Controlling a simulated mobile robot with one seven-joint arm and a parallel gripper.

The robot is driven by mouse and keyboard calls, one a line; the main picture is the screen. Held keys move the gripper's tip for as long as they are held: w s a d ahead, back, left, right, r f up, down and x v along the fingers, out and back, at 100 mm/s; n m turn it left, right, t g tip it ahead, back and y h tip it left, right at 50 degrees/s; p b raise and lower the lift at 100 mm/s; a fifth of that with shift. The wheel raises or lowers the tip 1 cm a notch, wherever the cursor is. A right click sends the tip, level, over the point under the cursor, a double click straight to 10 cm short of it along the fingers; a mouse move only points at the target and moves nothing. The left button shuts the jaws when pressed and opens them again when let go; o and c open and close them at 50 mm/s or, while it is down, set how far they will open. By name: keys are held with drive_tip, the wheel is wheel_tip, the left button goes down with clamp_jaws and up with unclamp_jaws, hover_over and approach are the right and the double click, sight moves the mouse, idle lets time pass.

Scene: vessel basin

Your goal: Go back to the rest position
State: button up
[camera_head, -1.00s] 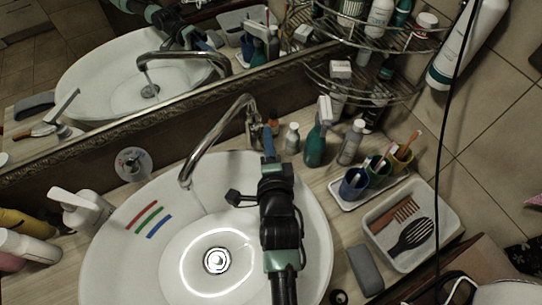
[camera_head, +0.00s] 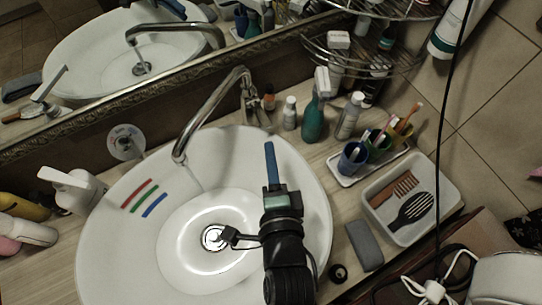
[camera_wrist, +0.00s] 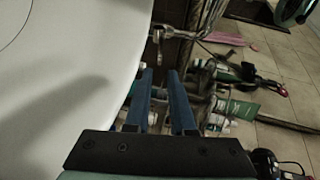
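My gripper (camera_head: 271,160) is over the right part of the white basin (camera_head: 110,270), apart from the tap. In the wrist view its two blue fingers (camera_wrist: 161,85) stand apart with nothing between them. The curved metal tap (camera_head: 208,105) stands at the basin's back edge, with its spout over the bowl. A faint thin line like a water stream runs down from the spout. Red, green and blue stripes (camera_head: 144,197) lie on the basin's left inner wall.
Bottles, including a teal spray bottle (camera_head: 313,118), stand behind the basin. To the right are a cup tray (camera_head: 340,178), a white tray (camera_head: 440,215) with comb and brush, and a grey block (camera_head: 364,246). A white pump bottle (camera_head: 72,190) stands left. A mirror runs behind.

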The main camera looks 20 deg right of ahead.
idle(0.5)
drive_tip(key=w+a+r+n+t+y, duration=0.1)
drive_tip(key=w+a+r+n+t, duration=0.3)
drive_tip(key=r, duration=1)
drive_tip(key=w+d+r+n+t, duration=0.15)
drive_tip(key=w+r+n, duration=0.4)
drive_tip(key=r, duration=0.85)
drive_tip(key=s+a+r+n+t, duration=0.2)
drive_tip(key=s+r+n, duration=0.1)
drive_tip(key=r, duration=0.5)
drive_tip(key=s+a+r+n+t+y, duration=0.1)
drive_tip(key=s+a+r+n+t, duration=0.1)
drive_tip(key=r, duration=0.7)
drive_tip(key=s+a+r+n+t+y, duration=0.1)
drive_tip(key=s+a+r+n+t, duration=0.1)
drive_tip(key=r, duration=0.6)
drive_tip(key=s+n+t, duration=0.1)
drive_tip(key=s+n, duration=0.1)
drive_tip(key=n, duration=0.1)
drive_tip(key=shift+a+r, duration=0.15)
drive_tip(key=shift+r, duration=0.2)
